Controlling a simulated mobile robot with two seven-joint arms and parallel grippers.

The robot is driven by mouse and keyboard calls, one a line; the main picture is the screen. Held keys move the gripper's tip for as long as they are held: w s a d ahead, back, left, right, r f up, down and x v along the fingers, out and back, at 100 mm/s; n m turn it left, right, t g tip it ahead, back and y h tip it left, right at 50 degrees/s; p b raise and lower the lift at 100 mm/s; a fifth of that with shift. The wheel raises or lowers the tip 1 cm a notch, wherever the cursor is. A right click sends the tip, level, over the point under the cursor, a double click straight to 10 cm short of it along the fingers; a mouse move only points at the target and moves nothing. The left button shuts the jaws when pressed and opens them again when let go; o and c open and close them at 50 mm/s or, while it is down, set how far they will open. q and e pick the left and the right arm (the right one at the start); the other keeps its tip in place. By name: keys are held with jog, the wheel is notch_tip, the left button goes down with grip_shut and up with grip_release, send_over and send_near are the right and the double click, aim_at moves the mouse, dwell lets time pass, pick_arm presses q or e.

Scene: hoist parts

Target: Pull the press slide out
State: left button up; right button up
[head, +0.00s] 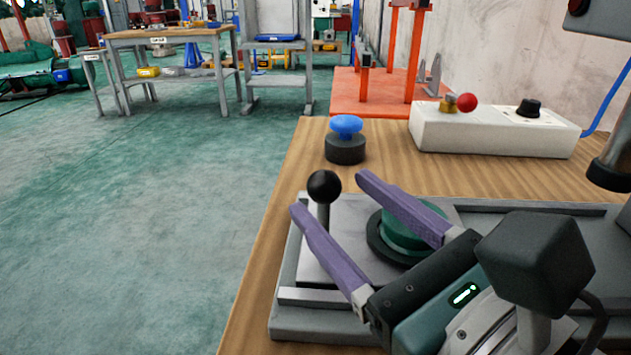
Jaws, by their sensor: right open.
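The press slide (345,225) is a light grey plate lying in a grey bed (300,325) on the wooden bench. A black ball knob (324,186) on a short upright post stands at its left end. A green round part in a dark ring (412,232) sits on the slide, partly hidden by a finger. My right gripper (329,194) comes in from the lower right with its purple fingers spread. The knob and post show between the two fingertips, with visible gaps on both sides. My left gripper is out of view.
A blue-topped black button (346,135) stands on the bench behind the knob. A white control box (490,132) with a red knob is at the back right. Press parts rise at the right edge. Open green floor (150,220) lies left of the bench.

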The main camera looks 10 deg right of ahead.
jog(key=v, duration=0.2)
jog(key=shift+s+d+f+b, duration=0.1)
jog(key=shift+s+f+b, duration=0.05)
jog(key=shift+s+b, duration=0.15)
jog(key=shift+s+d, duration=0.15)
jog(key=shift+s, duration=0.25)
jog(key=shift+r, duration=0.2)
